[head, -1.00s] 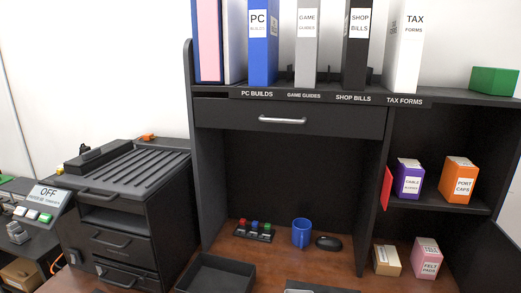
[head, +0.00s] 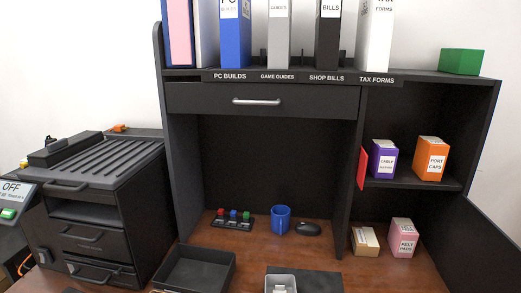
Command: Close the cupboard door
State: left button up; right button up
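The cupboard (head: 480,128) is the dark right section of the desk hutch, and its front is open. Its door (head: 495,240) appears as a dark panel at the right edge, swung outward, with its lower part cut off by the frame. On the cupboard shelf (head: 420,184) stand a purple box (head: 383,159) and an orange box (head: 429,159). A tan box (head: 364,241) and a pink box (head: 402,238) stand below. Neither of my grippers shows in the head view.
A blue mug (head: 280,220), a black mouse (head: 308,229) and a small rack of coloured switches (head: 233,219) sit on the wooden desk (head: 330,258). A black tray (head: 196,270) lies in front. A black drawer unit (head: 95,220) stands at left. Binders line the top shelf.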

aim_at(476, 256)
jog(key=k+l, duration=0.1)
jog(key=l, duration=0.35)
jog(key=k+l, duration=0.15)
jog(key=l, duration=0.35)
jog(key=k+l, duration=0.1)
jog(key=l, duration=0.35)
jog(key=k+l, duration=0.1)
jog(key=l, duration=0.35)
jog(key=k+l, duration=0.1)
jog(key=l, duration=0.4)
jog(key=k+l, duration=0.15)
jog(key=l, duration=0.3)
jog(key=k+l, duration=0.1)
jog(key=l, duration=0.35)
